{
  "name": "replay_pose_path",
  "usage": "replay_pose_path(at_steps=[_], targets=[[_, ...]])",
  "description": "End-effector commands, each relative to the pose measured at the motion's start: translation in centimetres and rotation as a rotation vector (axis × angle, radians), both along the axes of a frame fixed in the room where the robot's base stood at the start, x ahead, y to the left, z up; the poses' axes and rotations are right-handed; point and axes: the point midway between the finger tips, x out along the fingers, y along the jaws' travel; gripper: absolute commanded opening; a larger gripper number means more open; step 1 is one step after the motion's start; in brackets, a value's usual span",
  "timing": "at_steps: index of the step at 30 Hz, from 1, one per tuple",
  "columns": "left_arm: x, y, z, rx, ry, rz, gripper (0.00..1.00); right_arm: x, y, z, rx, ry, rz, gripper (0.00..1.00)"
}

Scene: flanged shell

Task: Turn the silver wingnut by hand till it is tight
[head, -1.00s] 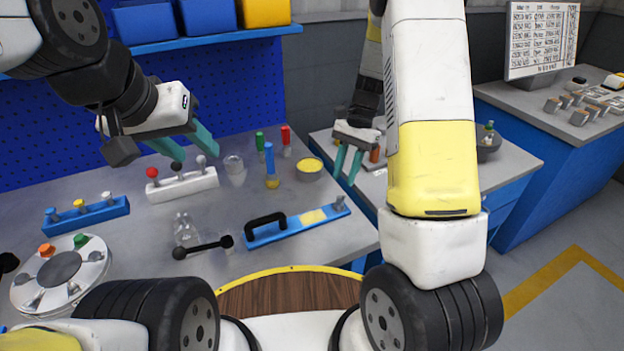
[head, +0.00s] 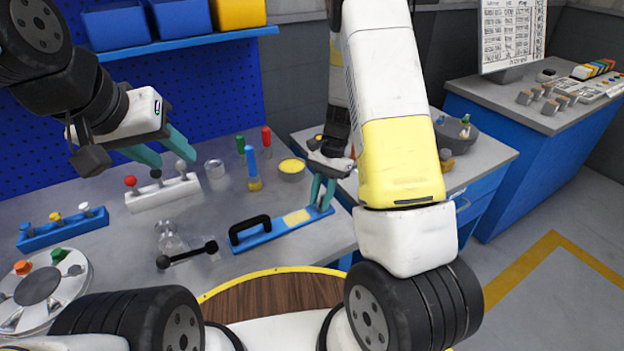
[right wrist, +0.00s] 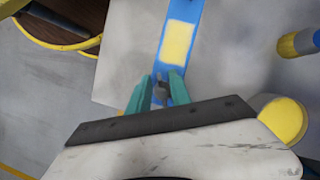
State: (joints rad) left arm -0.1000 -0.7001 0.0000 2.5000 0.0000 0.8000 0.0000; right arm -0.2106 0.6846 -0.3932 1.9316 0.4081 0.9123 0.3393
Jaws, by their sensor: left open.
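My right gripper (head: 321,190) is low over the right end of a blue bar (head: 277,232) with a black handle and a yellow patch. In the right wrist view its fingers (right wrist: 160,88) are apart, on either side of a small silver-grey piece (right wrist: 161,91) on the bar (right wrist: 187,12). I cannot tell whether they touch it, or make out its wing shape. A round white flange (head: 55,310) at the lower left carries orange and green nuts and grey wing-shaped pieces (head: 73,270). My left gripper (head: 163,152) is open and empty above the white knob rack.
A white rack (head: 165,195) with red, black and grey knobs and a blue rack (head: 62,231) stand at left.

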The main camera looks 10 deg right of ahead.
Motion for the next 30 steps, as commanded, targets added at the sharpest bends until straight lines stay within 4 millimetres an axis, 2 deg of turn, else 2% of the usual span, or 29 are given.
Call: replay_pose_path(at_steps=[1,3,9,18,27,28,30], targets=[[0.00,0.00,0.00,0.000,0.000,0.000,0.43,0.01,0.00,0.02,0.000,0.000,0.000,0.12],[0.00,0.00,0.00,0.000,0.000,0.000,0.43,0.02,0.00,0.03,0.000,0.000,0.000,0.00],[0.00,0.00,0.00,0.000,0.000,0.000,0.43,0.03,-0.01,0.04,0.000,0.000,-0.022,0.00],[0.00,0.00,0.00,0.000,0.000,0.000,0.43,0.27,0.18,0.05,0.001,0.000,-0.330,0.00],[0.00,0.00,0.00,0.000,0.000,0.000,0.43,0.34,0.25,0.02,0.000,0.000,-0.348,0.00],[0.00,0.00,0.00,0.000,0.000,0.000,0.43,0.34,0.25,0.02,0.000,0.000,-0.348,0.12],[0.00,0.00,0.00,0.000,0.000,0.000,0.43,0.34,0.25,0.02,0.000,0.000,-0.347,0.26]])
